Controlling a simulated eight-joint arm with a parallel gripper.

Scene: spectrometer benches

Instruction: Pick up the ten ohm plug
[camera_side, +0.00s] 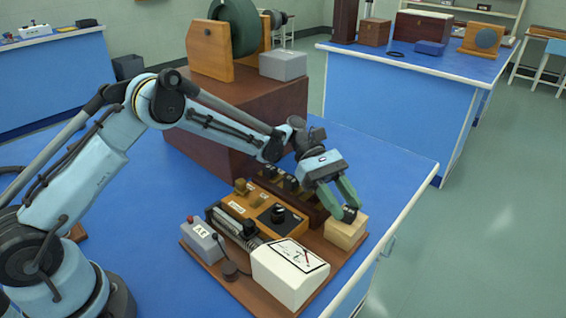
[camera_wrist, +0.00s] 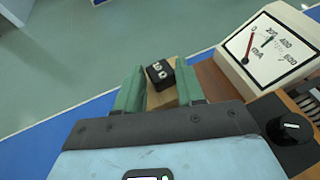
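A small black plug (camera_wrist: 158,74) with white marking on top shows between my green fingers in the wrist view; the marking is too small to read surely. In the side view the plug (camera_side: 349,215) is at my fingertips, at the top of a light wooden block (camera_side: 345,234). The block also shows behind and below it in the wrist view (camera_wrist: 162,98). My gripper (camera_side: 348,207) points down, one finger on each side of the plug. The gaps are too narrow to tell whether the fingers touch it. Part of the plug is hidden by the fingers.
A white meter (camera_side: 290,272) stands left of the block on a brown board. An orange dial box (camera_side: 262,207), a slide resistor and a grey cell (camera_side: 203,240) are beside it. A large brown box (camera_side: 235,120) stands behind. The blue bench's right edge (camera_side: 405,200) is close.

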